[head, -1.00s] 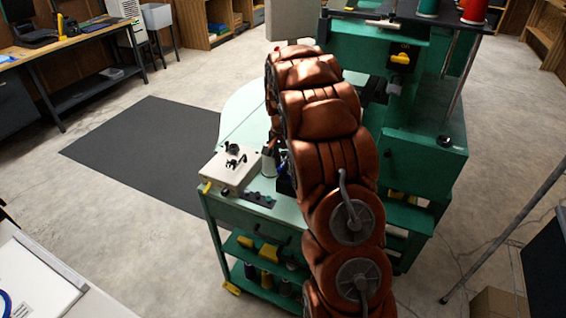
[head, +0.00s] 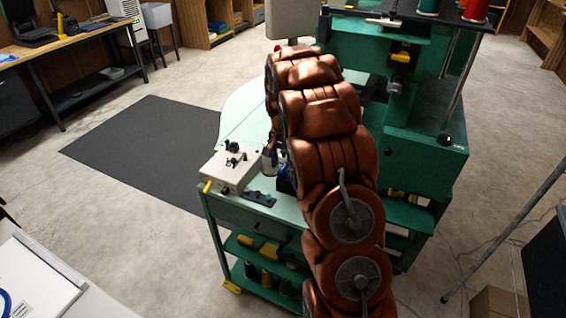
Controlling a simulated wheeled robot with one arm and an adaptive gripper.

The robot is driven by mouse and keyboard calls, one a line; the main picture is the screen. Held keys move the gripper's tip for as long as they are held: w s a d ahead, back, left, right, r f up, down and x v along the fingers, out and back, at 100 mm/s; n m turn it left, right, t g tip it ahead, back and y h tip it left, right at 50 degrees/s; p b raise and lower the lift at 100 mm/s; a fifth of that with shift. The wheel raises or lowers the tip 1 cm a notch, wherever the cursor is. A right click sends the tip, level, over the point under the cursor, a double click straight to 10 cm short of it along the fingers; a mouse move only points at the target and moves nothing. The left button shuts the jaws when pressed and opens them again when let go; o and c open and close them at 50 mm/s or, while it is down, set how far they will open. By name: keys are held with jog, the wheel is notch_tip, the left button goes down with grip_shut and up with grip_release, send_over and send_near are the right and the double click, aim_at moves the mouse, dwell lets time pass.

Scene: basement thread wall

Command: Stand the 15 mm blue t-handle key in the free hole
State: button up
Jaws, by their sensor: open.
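My copper-coloured arm reaches over the pale green table top (head: 240,122) of a green machine stand and hides much of it. My gripper is hidden behind the arm. I cannot make out the 15 mm blue t-handle key or the free hole in this view. A black strip (head: 259,198) with small raised or open spots lies at the table's front edge; its details are too small to tell. A small dark blue thing (head: 284,184) shows beside the arm, partly covered.
A white box (head: 230,170) with black knobs stands at the table's front left corner. The green machine (head: 425,150) rises right of the arm, with red and green spools on top. Shelves below hold spools. A dark mat (head: 145,150) and open floor lie to the left.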

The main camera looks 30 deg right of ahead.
notch_tip(320, 180, up, 12)
dwell(0.7)
jog(key=s+a+r+n, duration=0.2)
jog(key=s+a+n, duration=0.1)
jog(key=s+a, duration=0.55)
jog(key=s+a+r+n, duration=0.2)
jog(key=s+a+n, duration=0.1)
jog(key=s+a, duration=0.55)
jog(key=s+a+f+n+g, duration=0.1)
jog(key=s+a+f+n, duration=0.1)
jog(key=s, duration=0.8)
jog(key=s+a+f+n, duration=0.2)
jog(key=s+a+n, duration=0.1)
jog(key=s, duration=0.8)
jog(key=shift+a+f+n+g, duration=0.2)
jog(key=shift+a+n+g, duration=0.2)
jog(key=shift+a, duration=0.5)
